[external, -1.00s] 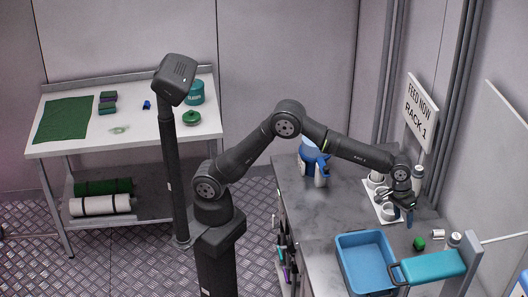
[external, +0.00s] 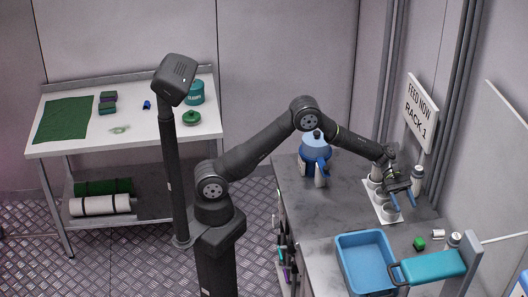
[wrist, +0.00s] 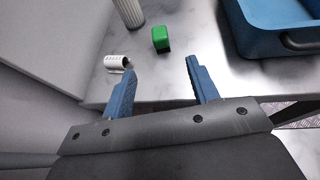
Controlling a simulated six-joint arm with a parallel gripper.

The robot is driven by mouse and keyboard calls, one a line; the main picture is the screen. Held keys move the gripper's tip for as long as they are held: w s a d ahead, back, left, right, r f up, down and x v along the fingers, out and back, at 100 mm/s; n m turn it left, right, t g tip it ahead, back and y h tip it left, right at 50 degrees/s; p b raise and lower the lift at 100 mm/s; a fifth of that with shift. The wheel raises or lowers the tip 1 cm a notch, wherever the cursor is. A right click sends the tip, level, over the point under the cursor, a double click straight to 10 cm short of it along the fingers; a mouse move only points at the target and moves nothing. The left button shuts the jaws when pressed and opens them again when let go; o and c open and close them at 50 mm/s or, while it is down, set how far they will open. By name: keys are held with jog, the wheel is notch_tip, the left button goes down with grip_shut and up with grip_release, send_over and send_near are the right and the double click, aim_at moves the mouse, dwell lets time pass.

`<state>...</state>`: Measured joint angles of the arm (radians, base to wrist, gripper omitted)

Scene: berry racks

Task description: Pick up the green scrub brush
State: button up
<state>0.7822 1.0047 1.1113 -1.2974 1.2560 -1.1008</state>
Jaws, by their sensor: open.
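A small bright green block with a darker lower edge, which looks like the green scrub brush (external: 419,244), sits on the grey marbled counter to the right of the blue tray. It also shows in the wrist view (wrist: 161,38), upper middle, beyond my fingertips. My gripper (external: 403,196) has blue fingers and is over the white cup rack, behind the brush. In the wrist view my gripper (wrist: 161,67) is open and empty, its fingers spread apart. The brush lies apart from both fingers, roughly in line with the gap between them.
The blue tray (external: 344,264) stands left of the brush. A small white cylinder (wrist: 117,63) lies near the wall, and a ribbed white container (wrist: 130,13) stands behind. The white rack (external: 370,207) holds cups. A teal-padded bar (external: 433,267) crosses the counter's front right.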

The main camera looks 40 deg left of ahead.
send_near(420, 239)
jog(key=x, duration=0.5)
jog(key=shift+s+a, duration=0.15)
jog(key=shift+a, duration=0.05)
jog(key=shift+x, duration=2.65)
jog(key=shift+f, duration=0.2)
jog(key=c, duration=1)
jog(key=shift+c, duration=0.2)
